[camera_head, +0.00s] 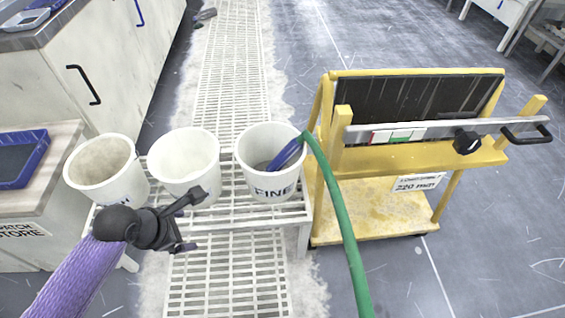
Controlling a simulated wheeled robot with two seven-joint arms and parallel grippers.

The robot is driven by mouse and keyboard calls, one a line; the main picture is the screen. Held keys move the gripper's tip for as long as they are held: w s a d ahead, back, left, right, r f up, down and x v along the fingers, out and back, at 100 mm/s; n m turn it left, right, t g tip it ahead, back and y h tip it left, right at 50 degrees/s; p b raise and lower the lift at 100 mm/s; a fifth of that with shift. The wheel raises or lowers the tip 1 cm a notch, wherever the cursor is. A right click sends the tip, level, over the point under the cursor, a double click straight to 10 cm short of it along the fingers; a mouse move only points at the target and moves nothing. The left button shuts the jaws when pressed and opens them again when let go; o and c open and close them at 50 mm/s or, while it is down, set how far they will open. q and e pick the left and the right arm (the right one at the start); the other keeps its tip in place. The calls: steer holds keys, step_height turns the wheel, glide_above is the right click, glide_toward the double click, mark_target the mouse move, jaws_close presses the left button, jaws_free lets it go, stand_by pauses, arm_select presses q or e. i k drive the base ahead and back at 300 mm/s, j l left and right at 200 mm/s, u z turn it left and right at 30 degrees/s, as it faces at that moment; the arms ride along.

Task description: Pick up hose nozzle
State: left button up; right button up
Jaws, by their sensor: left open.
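The hose nozzle (286,154) is blue and rests tilted inside the right-hand white bucket marked FINE (271,180). A green hose (340,215) joins it at the bucket's right rim and runs down to the lower edge of the view. The nozzle's lower end sits inside the bucket. My left gripper (197,220) is open and empty, in front of the middle bucket, to the left of and nearer than the nozzle. My right gripper is not in view.
Two more white buckets, the left one (104,174) and the middle one (184,163), stand beside it on a slatted white rack (240,214). A yellow cart (372,212) with a dark panel and a metal bar stands close on the right. A cabinet (103,62) is at upper left.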

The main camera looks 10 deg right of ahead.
mark_target(291, 149)
steer(key=i+l, duration=0.2)
steer(key=l, duration=0.15)
steer(key=i+l, duration=0.45)
steer(key=l, duration=0.25)
